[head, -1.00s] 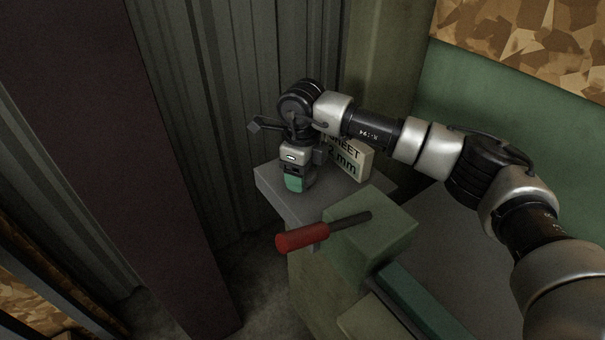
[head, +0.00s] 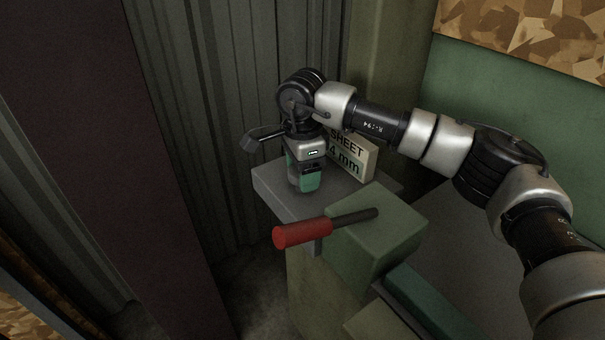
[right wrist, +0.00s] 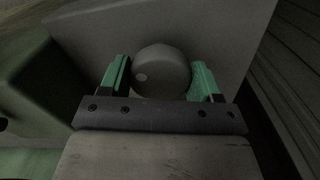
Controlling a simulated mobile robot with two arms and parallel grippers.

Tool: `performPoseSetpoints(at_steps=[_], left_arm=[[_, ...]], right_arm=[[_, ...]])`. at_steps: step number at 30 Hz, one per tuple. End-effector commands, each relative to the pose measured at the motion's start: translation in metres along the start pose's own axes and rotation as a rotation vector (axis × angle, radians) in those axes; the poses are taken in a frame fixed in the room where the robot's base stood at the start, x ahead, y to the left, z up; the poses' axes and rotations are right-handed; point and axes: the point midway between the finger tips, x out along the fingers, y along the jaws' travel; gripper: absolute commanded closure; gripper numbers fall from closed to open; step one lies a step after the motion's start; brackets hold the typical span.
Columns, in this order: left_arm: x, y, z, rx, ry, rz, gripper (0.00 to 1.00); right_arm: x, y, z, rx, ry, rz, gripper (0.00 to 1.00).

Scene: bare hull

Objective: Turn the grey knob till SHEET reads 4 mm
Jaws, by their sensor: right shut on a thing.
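The grey knob (right wrist: 161,72) is round with a pale dot on its left side in the right wrist view. My right gripper (right wrist: 160,78) points down over it, with a green finger on each side, shut on it. In the head view the right gripper (head: 304,182) hides most of the knob on the grey top. The SHEET sign (head: 352,156) stands just behind the gripper and reads 4 mm; the arm covers part of its upper edge. My left gripper is not in view.
A red-handled lever (head: 302,233) sticks out from a green block (head: 375,230) in front of the grey ledge (head: 276,192). A dark post (head: 110,150) stands at left. A corrugated wall (head: 225,100) is close behind.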

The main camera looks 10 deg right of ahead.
Motion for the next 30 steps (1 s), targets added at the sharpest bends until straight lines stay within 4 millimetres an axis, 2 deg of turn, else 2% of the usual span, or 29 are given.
performPoseSetpoints(at_steps=[9,23,24,28,30], left_arm=[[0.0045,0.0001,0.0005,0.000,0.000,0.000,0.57],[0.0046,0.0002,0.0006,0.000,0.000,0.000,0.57],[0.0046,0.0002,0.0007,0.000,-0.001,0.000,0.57],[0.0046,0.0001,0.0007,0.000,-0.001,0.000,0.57],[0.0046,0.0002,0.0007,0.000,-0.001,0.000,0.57]], right_arm=[[-0.0019,-0.0008,-0.0005,-0.091,-0.001,-0.004,0.60],[-0.0026,-0.0009,-0.0005,-0.103,-0.001,-0.005,0.60],[-0.0026,-0.0010,-0.0005,-0.103,-0.001,-0.005,0.34],[-0.0020,-0.0008,-0.0004,-0.103,-0.001,-0.004,0.14],[-0.0016,-0.0006,-0.0003,-0.103,-0.001,-0.003,0.12]])
